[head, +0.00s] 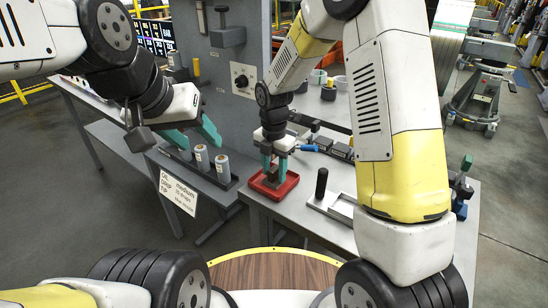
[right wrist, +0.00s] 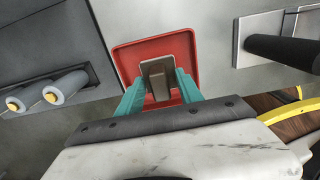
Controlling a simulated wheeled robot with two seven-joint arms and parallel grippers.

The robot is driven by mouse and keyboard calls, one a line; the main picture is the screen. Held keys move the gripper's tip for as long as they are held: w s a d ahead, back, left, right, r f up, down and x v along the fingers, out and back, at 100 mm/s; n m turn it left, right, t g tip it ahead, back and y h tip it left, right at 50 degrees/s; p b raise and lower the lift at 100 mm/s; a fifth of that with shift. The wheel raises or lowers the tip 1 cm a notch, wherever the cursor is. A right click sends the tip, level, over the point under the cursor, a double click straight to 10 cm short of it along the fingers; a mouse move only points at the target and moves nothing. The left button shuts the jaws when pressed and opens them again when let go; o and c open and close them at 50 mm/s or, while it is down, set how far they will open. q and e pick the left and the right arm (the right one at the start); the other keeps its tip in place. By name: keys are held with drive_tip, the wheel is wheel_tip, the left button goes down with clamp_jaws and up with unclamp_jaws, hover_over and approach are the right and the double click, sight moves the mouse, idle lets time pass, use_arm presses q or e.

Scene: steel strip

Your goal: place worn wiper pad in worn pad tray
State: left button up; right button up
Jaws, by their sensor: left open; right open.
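The worn pad tray is a small red tray (head: 274,190) on the grey bench in the head view, and it fills the middle of the right wrist view (right wrist: 130,54). A grey-brown block, apparently the worn wiper pad (right wrist: 157,78), is over or in the tray between my right fingertips; whether it touches the tray floor I cannot tell. My right gripper (head: 275,170) is open around the block, its teal fingers (right wrist: 160,95) on either side. My left gripper (head: 193,138) is open and empty, above the bench edge left of the tray.
White rollers (head: 202,158) stand in a dark holder on the left, above a paper label (head: 178,194). A black handle (head: 321,184) rises from a plate right of the tray. A grey panel (head: 235,75) stands behind. Small parts and cups (head: 328,92) lie at the back right.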

sight(274, 168)
drive_tip(key=s+d+r+m+t, duration=0.1)
drive_tip(key=s+d+r+m, duration=0.15)
drive_tip(key=r, duration=0.65)
drive_tip(key=s+d+r+m, duration=0.15)
drive_tip(key=r+m, duration=0.25)
drive_tip(key=r, duration=0.5)
drive_tip(key=s+d+r+m+t+y, duration=0.1)
drive_tip(key=s+d+r+m+t, duration=0.1)
drive_tip(key=s+d+m, duration=0.3)
drive_tip(key=s+d+r+m+t+y, duration=0.1)
drive_tip(key=s+d+r+m+t, duration=0.2)
drive_tip(key=s+m, duration=0.7)
drive_tip(key=shift+s+d+r+m, duration=0.4)
drive_tip(key=shift+d+m, duration=0.7)
drive_tip(key=shift+m, duration=2.25)
